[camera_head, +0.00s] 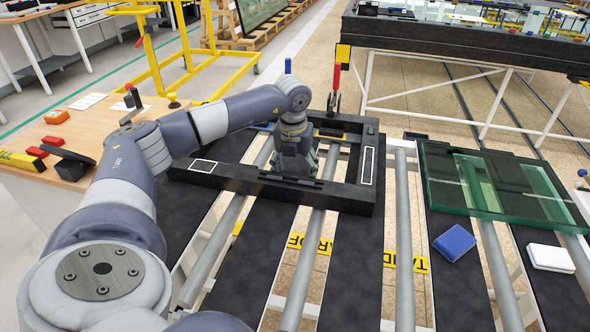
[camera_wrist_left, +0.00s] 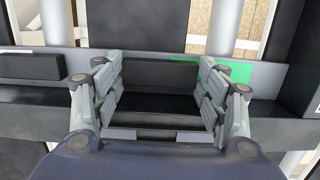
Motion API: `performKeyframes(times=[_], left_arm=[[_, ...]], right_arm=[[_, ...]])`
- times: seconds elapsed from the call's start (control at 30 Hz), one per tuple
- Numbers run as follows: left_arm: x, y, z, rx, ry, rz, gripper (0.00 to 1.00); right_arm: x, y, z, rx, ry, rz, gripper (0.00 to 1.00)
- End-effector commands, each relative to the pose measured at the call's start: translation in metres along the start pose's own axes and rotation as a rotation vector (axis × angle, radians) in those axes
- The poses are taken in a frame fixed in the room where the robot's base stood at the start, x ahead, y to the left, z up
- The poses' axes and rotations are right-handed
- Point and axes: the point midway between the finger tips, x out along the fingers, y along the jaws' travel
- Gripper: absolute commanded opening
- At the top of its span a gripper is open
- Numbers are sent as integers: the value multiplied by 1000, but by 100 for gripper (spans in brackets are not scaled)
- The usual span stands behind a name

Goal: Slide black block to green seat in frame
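A black frame (camera_head: 320,196) lies on the roller table. My left gripper (camera_head: 290,172) points down at the frame's near bar. In the left wrist view, its fingers (camera_wrist_left: 161,95) stand at both ends of a black block (camera_wrist_left: 160,76). The block fills the gap and the fingers appear closed on it, though its ends are hidden. A green seat (camera_wrist_left: 232,72) shows on the bar just right of the block, partly behind the right finger. Another black block (camera_wrist_left: 30,67) lies to the left on the bar. My right gripper is not in view.
Glass panes (camera_head: 500,184) lie at the right of the table. A blue block (camera_head: 454,243) and a white block (camera_head: 550,258) lie in front of them. A wooden table (camera_head: 75,130) with small red and orange items stands at the left.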

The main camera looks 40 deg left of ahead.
Motion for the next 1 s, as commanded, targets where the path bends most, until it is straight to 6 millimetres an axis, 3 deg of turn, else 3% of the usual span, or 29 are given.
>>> performKeyframes(times=[0.43,1.0], left_arm=[[0,-1,0,1,1,1,43],[0,-35,-1,1,2,1,43]], right_arm=[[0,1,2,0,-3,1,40],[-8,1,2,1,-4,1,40]])
